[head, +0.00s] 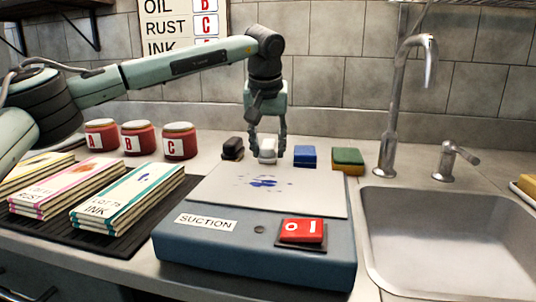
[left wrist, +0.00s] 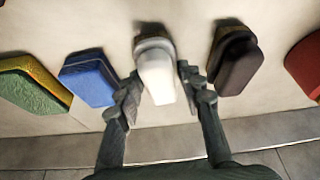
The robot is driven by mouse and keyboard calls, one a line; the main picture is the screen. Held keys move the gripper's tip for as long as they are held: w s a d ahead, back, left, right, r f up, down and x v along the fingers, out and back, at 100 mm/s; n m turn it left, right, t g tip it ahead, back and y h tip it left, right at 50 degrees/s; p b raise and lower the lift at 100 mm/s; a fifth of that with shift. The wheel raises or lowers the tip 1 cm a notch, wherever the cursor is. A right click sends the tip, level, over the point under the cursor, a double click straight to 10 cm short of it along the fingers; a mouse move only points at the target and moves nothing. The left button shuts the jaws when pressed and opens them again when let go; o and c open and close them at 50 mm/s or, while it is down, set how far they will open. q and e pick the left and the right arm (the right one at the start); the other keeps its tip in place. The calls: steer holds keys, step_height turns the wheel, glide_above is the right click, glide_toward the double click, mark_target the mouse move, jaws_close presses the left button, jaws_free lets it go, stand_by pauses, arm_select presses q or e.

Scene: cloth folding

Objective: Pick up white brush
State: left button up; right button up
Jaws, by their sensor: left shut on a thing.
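The white brush (head: 267,155) stands on the counter behind the blue suction box, between a dark brush and a blue one. My left gripper (head: 267,147) reaches down over it from above, one finger on each side. In the left wrist view, the white brush (left wrist: 156,78) lies between the two fingers of my left gripper (left wrist: 160,84), which is shut on it. It appears to be still at counter level. My right gripper is not in view.
The dark brush (head: 232,148) and blue brush (head: 305,156) stand close on either side. A green-and-yellow sponge (head: 347,160) is farther right. The suction box (head: 200,252) with an ink-stained sheet is in front. Jars (head: 138,139) and books (head: 128,194) are left; the sink (head: 455,240) and faucet (head: 393,120) are right.

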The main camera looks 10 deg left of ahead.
arm_select(q)
steer(key=c, duration=0.3)
steer(key=shift+c, duration=0.2)
steer(key=shift+r, duration=0.1)
steer(key=shift+r, duration=0.65)
step_height(320, 180, up, 9)
steer(key=shift+d+f+p, duration=0.1)
steer(key=shift+f+p, duration=0.05)
steer(key=shift+p, duration=0.65)
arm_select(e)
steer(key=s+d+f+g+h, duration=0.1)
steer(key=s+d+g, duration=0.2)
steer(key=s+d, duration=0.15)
arm_select(q)
step_height(320, 180, up, 12)
steer(key=p, duration=0.3)
glide_above(269, 142)
steer(key=shift+s+r+p, duration=0.1)
steer(key=shift+r+p, duration=1.3)
steer(key=shift+r, duration=1.5)
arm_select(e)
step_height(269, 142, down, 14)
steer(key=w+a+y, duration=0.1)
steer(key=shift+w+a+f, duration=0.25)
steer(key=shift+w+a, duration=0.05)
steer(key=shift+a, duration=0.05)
